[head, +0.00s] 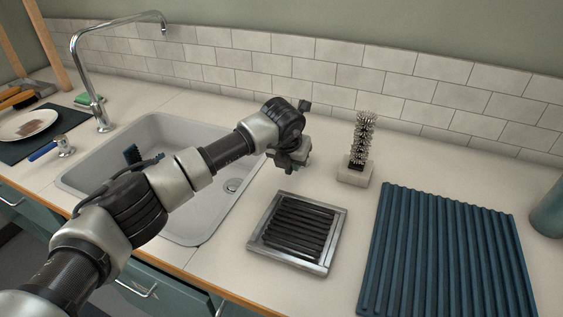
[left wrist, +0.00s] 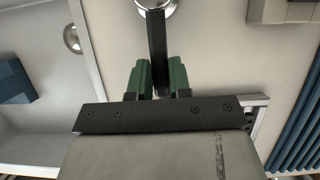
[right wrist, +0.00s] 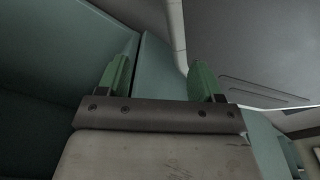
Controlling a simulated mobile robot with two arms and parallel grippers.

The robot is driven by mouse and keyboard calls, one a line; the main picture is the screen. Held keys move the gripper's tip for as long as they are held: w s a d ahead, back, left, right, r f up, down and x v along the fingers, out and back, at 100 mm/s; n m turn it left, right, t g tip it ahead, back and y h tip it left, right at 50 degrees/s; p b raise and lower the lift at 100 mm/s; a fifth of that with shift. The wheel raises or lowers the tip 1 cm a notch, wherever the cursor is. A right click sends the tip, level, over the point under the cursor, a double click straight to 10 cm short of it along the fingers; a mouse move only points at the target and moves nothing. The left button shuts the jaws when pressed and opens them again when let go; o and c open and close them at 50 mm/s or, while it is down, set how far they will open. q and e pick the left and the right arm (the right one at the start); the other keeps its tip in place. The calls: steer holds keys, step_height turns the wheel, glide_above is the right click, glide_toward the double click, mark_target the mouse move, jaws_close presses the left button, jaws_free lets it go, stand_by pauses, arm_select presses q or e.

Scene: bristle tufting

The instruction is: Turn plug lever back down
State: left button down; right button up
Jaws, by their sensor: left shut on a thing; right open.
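The plug lever (left wrist: 158,42) is a black bar running from a round chrome base (left wrist: 155,4) in the left wrist view. My left gripper (left wrist: 160,82) has its green fingers on both sides of the bar and is shut on it. In the head view the left gripper (head: 292,163) is low over the counter, just right of the sink (head: 218,205); the lever is mostly hidden there. I cannot tell the lever's exact tilt. My right gripper (right wrist: 162,85) is open and empty, facing teal surfaces; it is outside the head view.
A metal-framed tray with dark slats (head: 251,238) lies in front of the left gripper. A bristle brush on a pale block (head: 356,176) stands to its right. A blue ribbed mat (head: 445,250) covers the right counter. The faucet (head: 100,105) stands behind the sink.

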stand_by(0.3)
arm_select(q)
steer(key=c, duration=1)
jaws_free()
steer(key=shift+c, duration=0.2)
steer(key=shift+r, duration=0.1)
steer(key=v, duration=1)
steer(key=shift+s+r, duration=0.15)
steer(key=shift+r, duration=0.1)
